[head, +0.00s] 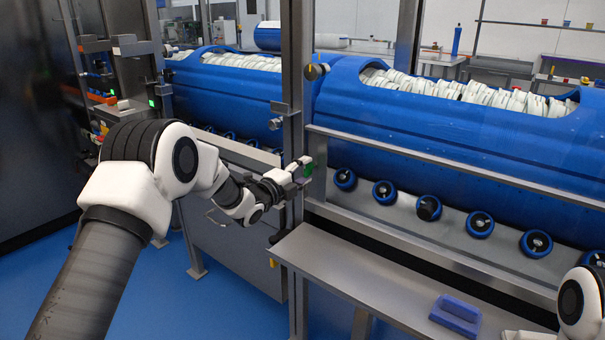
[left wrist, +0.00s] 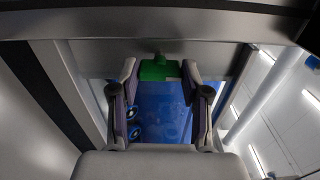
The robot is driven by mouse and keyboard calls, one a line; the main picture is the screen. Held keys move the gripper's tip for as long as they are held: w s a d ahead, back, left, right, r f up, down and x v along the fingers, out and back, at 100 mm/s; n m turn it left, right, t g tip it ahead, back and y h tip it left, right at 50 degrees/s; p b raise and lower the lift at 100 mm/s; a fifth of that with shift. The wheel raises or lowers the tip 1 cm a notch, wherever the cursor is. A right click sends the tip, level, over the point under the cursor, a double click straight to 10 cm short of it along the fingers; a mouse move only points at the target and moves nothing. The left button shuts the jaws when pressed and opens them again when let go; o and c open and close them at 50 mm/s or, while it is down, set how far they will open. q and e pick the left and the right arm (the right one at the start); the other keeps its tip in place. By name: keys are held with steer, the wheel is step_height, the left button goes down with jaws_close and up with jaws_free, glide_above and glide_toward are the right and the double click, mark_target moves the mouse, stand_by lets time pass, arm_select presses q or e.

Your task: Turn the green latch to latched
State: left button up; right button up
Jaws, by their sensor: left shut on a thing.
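The green latch (head: 309,170) is a small green piece on the metal post in the middle of the head view. My left gripper (head: 301,168) reaches it from the left and is shut on it. In the left wrist view the green latch (left wrist: 158,70) sits between the two fingertips of my left gripper (left wrist: 160,72), with a small knob on its top edge. The fingers hide its sides. I cannot tell from these views whether it stands at latched. My right arm shows at the lower right of the head view, but its gripper does not.
Two blue tubs (head: 450,125) full of white pieces lie behind the metal post (head: 295,80) and rail (head: 450,165). Several blue rollers (head: 383,192) line the space below. A grey shelf (head: 350,265) holds a blue block (head: 456,314) in front.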

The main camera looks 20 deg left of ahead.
arm_select(q)
steer(key=shift+f, duration=0.1)
steer(key=o, duration=1.1)
steer(key=shift+d, duration=0.1)
steer(key=shift+o, duration=0.2)
steer(key=v, duration=1.2)
